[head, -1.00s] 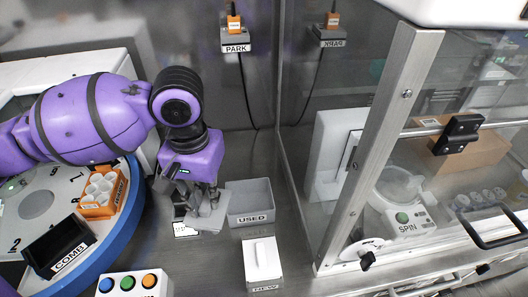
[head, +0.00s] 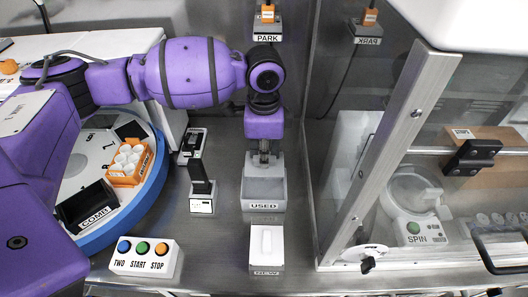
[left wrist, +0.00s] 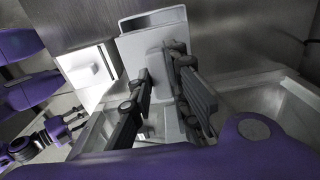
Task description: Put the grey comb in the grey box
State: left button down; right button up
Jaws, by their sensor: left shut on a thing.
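The grey comb (left wrist: 140,50) shows in the left wrist view as a light grey plate between my left gripper's dark fingers. My left gripper (head: 264,158) is shut on it. In the head view the gripper points down over the back part of the grey box (head: 265,206), which is labelled USED and open at the top. The comb is mostly hidden there by the gripper and blends with the box. I cannot tell whether it touches the box. A pale box-like wall (left wrist: 285,105) shows at the right of the left wrist view.
A white NEW box (head: 267,250) stands in front of the grey box. A dark upright device (head: 200,185) stands to its left, and a glass panel (head: 345,120) to its right. The round table (head: 150,190) holds a black COMB holder (head: 88,205). A button box (head: 147,258) is at the front.

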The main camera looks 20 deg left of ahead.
aim_at(264, 170)
pick_arm(q)
notch_tip(264, 170, down, 3)
jog(key=shift+s+f+b, duration=0.1)
jog(key=shift+f+b, duration=0.1)
jog(key=shift+b, duration=0.6)
jog(key=shift+f, duration=0.4)
jog(key=shift+f+b, duration=0.4)
jog(key=shift+b, duration=0.1)
jog(key=shift+f, duration=1.7)
pick_arm(e)
jog(key=shift+s+d+f, duration=0.15)
jog(key=shift+d+f, duration=0.1)
jog(key=shift+f, duration=0.35)
jog(key=shift+s+d+f, duration=0.1)
jog(key=shift+d+f, duration=0.15)
jog(key=shift+f, duration=0.3)
